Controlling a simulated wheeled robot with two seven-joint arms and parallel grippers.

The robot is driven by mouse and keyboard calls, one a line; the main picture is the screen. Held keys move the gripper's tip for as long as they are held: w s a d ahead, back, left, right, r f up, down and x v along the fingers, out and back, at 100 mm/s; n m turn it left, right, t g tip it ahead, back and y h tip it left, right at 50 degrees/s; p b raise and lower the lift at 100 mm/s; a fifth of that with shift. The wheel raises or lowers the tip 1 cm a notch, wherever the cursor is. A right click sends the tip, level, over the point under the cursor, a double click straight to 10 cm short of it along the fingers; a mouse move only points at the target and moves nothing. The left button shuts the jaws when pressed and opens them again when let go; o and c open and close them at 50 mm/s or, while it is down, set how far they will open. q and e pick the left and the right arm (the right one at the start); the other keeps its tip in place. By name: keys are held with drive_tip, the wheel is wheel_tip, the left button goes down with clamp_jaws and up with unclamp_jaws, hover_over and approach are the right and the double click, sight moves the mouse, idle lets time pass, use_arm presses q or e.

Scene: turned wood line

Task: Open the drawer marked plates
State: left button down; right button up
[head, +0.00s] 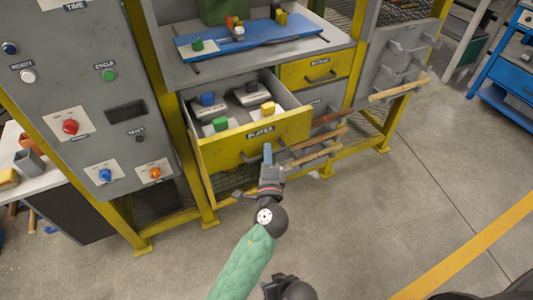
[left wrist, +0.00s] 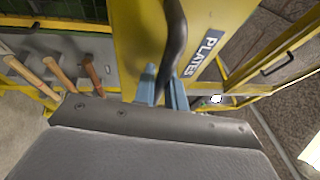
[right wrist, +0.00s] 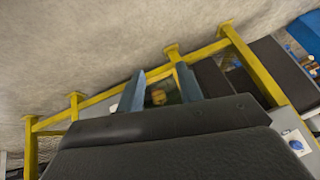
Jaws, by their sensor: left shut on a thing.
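The drawer marked plates (head: 228,148) has a yellow front with a "PLATES" label (head: 261,132). It stands pulled out of the grey cabinet, its inside showing. My left gripper (head: 267,153) is at the drawer front, just below the label. In the left wrist view its blue fingers (left wrist: 163,88) are shut on the dark bar handle (left wrist: 174,45), beside the label. My right gripper (right wrist: 160,85) has its fingers apart with nothing between them. In the head view only its dark body shows at the bottom edge.
Inside the drawer lie plates with blue, black, green and yellow blocks (head: 268,108). Wooden handles (head: 318,153) stick out at the right of the drawer. Another yellow drawer (head: 318,72) is shut. A control panel (head: 85,90) stands left. The floor (head: 400,200) at the right is clear.

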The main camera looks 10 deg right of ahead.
use_arm(q)
drive_tip(key=c, duration=1.5)
unclamp_jaws()
drive_tip(key=shift+o, duration=0.2)
